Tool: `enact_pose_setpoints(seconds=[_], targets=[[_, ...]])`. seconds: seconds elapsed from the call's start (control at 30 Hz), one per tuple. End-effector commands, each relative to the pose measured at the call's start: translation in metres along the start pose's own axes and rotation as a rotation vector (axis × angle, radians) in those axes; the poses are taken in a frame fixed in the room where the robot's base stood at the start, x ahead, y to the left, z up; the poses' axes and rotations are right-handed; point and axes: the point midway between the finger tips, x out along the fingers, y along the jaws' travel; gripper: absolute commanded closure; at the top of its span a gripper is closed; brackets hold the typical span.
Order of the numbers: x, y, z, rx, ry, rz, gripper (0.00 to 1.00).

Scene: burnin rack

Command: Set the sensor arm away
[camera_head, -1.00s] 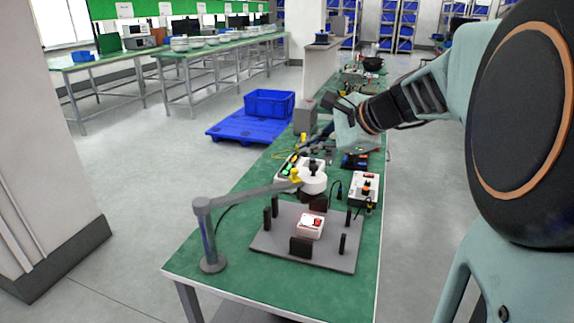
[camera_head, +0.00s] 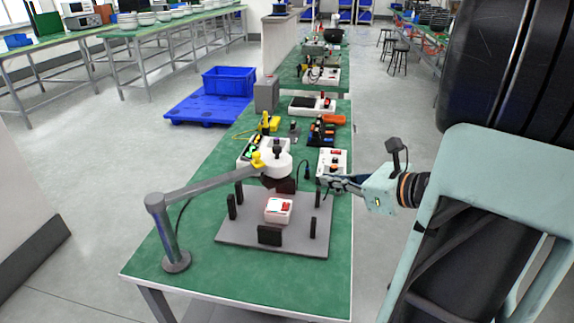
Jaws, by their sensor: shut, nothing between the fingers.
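The sensor arm (camera_head: 215,184) is a grey bar on an upright post with a round foot at the table's near left. Its white round head (camera_head: 277,164), with a black knob and a yellow joint, is at the rear of the grey plate (camera_head: 240,236). A small white box with red on top (camera_head: 278,210) sits on the plate among short black posts. My gripper (camera_head: 326,182) comes in from the right, beside the plate's rear right corner and apart from the sensor head. Its fingers look closed and empty; their tips are small in the view.
A white control box (camera_head: 331,160) stands just behind my gripper. Another device with green buttons (camera_head: 249,151) is behind the sensor head. A black cable (camera_head: 307,170) lies between. Tools and a grey block (camera_head: 267,93) stand farther back. The green table's (camera_head: 215,270) near end is clear.

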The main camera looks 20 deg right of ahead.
Motion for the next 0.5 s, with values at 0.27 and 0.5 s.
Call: enact_pose_setpoints(seconds=[0.27,0.5], targets=[[-0.0135,-0.0049,-0.0112,0.098,-0.038,-0.051,1.0],[-0.0137,-0.0048,-0.0113,0.101,-0.039,-0.052,1.0]])
